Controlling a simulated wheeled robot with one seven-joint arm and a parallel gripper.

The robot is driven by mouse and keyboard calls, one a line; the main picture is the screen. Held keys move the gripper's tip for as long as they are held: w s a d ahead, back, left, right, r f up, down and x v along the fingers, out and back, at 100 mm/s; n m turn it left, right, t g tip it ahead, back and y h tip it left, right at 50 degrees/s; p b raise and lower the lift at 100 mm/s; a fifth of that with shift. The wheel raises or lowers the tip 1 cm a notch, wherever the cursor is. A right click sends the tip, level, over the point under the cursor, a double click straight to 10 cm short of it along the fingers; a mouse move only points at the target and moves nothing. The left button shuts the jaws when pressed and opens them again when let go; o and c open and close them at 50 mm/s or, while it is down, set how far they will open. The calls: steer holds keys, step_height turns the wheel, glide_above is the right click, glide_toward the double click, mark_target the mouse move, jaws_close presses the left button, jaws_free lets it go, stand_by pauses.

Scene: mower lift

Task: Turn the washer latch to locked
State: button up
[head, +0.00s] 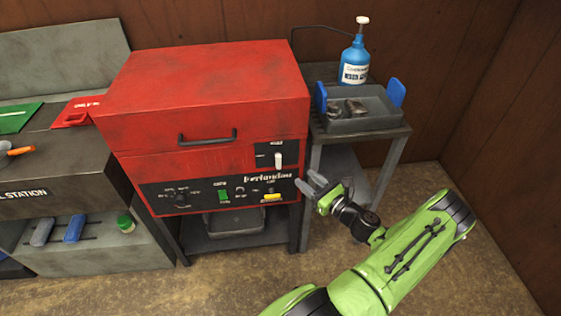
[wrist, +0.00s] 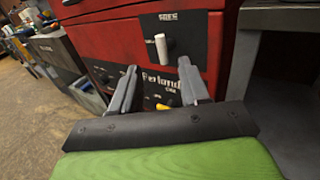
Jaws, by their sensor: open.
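The red parts washer (head: 205,95) stands closed in the middle of the head view. Its latch (head: 278,161) is a white upright handle on a small black plate at the upper right of the front. In the wrist view the latch (wrist: 161,47) shows straight ahead, above and between the fingers. My gripper (head: 312,183) is open and empty, in front of the washer's right edge, lower than the latch and apart from it. It also shows in the wrist view (wrist: 157,85). The lettering on the latch plate is too small to read surely.
A control panel (head: 170,197) with a green switch and a yellow part lies below the latch. A side table (head: 398,133) at right bears a grey tray (head: 365,125) and a blue bottle (head: 355,60). A workbench (head: 70,160) stands left. The floor at right is clear.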

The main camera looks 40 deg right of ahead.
mark_target(280, 159)
steer(key=w+b, duration=0.1)
steer(key=w, duration=1)
steer(key=shift+w+d, duration=0.1)
steer(key=shift+w, duration=0.1)
steer(key=shift+c, duration=0.3)
steer(key=shift+f, duration=0.1)
jaws_close()
